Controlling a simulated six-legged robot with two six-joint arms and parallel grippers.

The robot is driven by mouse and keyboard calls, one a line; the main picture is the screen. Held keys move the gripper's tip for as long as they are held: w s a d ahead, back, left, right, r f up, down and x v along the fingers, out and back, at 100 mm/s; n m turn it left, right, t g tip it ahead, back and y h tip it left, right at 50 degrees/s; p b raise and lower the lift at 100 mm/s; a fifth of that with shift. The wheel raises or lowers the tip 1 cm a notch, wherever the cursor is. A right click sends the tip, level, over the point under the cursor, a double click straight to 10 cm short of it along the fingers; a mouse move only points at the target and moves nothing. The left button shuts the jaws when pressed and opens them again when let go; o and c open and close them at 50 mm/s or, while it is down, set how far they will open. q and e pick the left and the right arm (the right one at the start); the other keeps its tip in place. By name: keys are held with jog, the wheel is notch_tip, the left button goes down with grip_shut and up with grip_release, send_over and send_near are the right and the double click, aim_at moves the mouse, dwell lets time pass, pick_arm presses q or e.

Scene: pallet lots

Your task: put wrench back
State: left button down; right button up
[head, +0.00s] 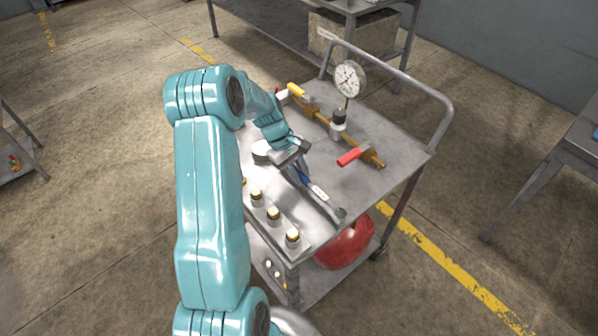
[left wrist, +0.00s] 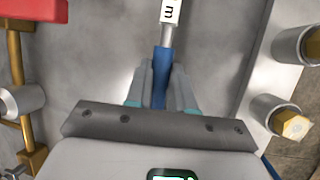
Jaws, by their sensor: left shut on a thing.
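The wrench (head: 319,193) has a blue handle, a white label and a silver head that points toward the cart's near right corner. My left gripper (head: 302,179) is over the cart top and shut on the wrench's blue handle. In the left wrist view the handle runs between the two fingers (left wrist: 160,85), and the wrench's shaft and label (left wrist: 171,12) stretch away beyond them. The wrench is at or just above the cart top; I cannot tell if it touches. My right gripper is not in view.
The grey cart (head: 395,140) carries a dial gauge (head: 349,78) on a brass bar, and a red handle (head: 354,155). Several brass-capped posts (head: 273,215) line the near left edge. A red rounded object (head: 345,243) is on the lower shelf.

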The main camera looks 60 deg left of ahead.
pick_arm(q)
jog(key=shift+f+b, duration=0.4)
jog(key=shift+f, duration=0.15)
jog(key=c, duration=0.9)
grip_release()
